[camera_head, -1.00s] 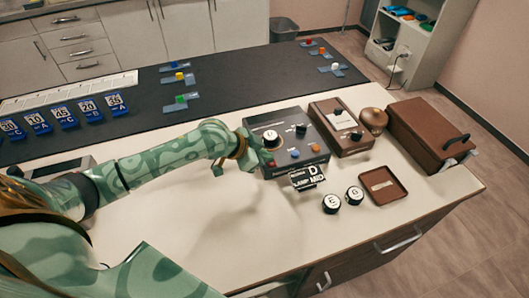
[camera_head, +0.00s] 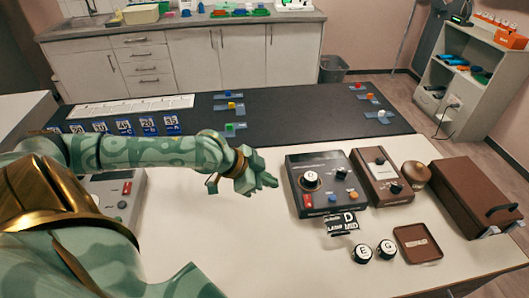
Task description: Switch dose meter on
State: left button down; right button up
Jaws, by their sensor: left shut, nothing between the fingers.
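A brown box with a pale meter window and a dark knob (camera_head: 380,175) stands on the white counter, right of centre; it looks like the dose meter. Left of it, touching or nearly so, is a dark grey console (camera_head: 325,170) with a white-topped dial (camera_head: 311,179), a red rocker switch (camera_head: 307,201), and blue and orange buttons. My left gripper (camera_head: 273,182) is shut and empty, just left of the console and apart from it. The state of the switches is too small to tell. My right gripper is out of view.
Black and white label plates (camera_head: 341,223) and two round knobs, lettered E (camera_head: 362,254) and G (camera_head: 387,249), lie before the console. A brown tray (camera_head: 418,244), a round brown pot (camera_head: 416,173) and a brown case (camera_head: 475,192) stand right. The counter front is clear.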

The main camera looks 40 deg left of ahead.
pick_arm(q)
jog(key=shift+v, duration=0.75)
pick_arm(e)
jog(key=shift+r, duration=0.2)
